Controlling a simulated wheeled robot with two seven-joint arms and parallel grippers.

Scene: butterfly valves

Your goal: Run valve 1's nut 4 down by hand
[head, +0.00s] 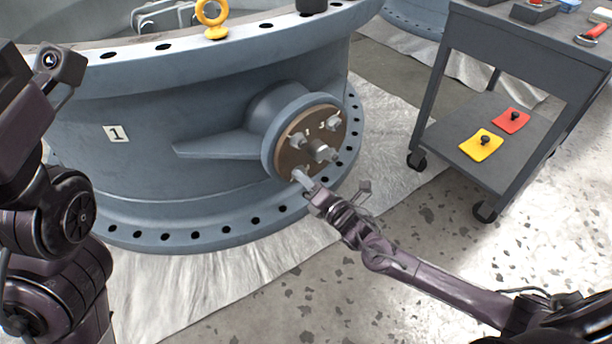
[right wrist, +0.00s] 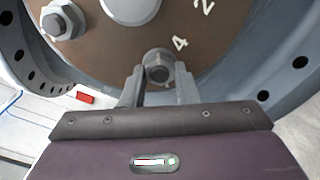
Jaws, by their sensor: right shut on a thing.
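Valve 1 is the large grey-blue flanged body (head: 190,165) with a "1" label (head: 116,133). My right gripper (right wrist: 158,85) is shut on nut 4, one finger on each side. In the head view the right gripper (head: 301,178) reaches the lower left of the plate and hides much of that nut.
A grey cart (head: 440,140) stands at the right, with a yellow pad (head: 481,146) and a red pad (head: 511,121) on its lower shelf. A yellow lifting eye (head: 212,15) rises from the valve's top flange. Pale sheeting (head: 385,135) lies under the valve. The speckled floor before it is clear.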

